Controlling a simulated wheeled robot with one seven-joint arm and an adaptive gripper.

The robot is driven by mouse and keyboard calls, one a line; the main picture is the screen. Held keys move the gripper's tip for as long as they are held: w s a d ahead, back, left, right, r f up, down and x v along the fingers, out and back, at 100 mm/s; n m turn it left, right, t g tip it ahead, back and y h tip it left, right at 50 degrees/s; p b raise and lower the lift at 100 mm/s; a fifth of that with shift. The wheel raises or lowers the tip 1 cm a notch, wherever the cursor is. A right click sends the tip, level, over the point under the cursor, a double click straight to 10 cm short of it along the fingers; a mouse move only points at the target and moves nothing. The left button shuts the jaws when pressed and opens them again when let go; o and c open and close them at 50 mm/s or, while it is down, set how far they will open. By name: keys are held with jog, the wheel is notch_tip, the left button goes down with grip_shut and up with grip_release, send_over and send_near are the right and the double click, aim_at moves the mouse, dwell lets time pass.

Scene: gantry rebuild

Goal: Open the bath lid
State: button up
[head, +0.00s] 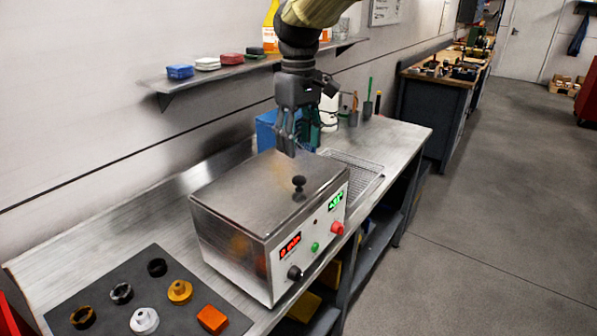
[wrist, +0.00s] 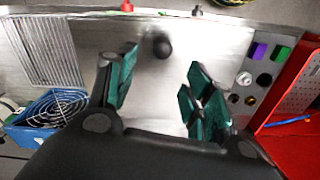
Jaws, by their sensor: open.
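The bath (head: 235,240) is a steel box on the bench, with two digital displays and several knobs on its front. Its flat steel lid (head: 245,190) is closed on top. A black round knob (head: 298,184) stands near the lid's front edge; it also shows in the wrist view (wrist: 161,46). My gripper (head: 286,146) points down above the back part of the lid, behind the knob and apart from it. In the wrist view my gripper (wrist: 163,75) has its green-padded fingers spread, with nothing between them. The knob lies just beyond the fingertips. The bath's inside is hidden.
A dark mat (head: 105,310) with several small parts lies left of the bath. A wire rack (head: 350,172) lies to its right. A blue fan box (wrist: 45,115) stands behind. A wall shelf (head: 215,75) with coloured blocks runs behind my arm.

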aim_at(299, 178)
jog(key=f, duration=0.3)
jog(key=f+p, duration=0.1)
jog(key=f, duration=0.4)
jog(key=shift+s+d+f+p, duration=0.1)
jog(key=shift+s+f+p, duration=0.2)
jog(key=shift+s+f, duration=0.05)
jog(key=shift+w+f, duration=0.1)
jog(key=shift+f, duration=0.4)
grip_shut()
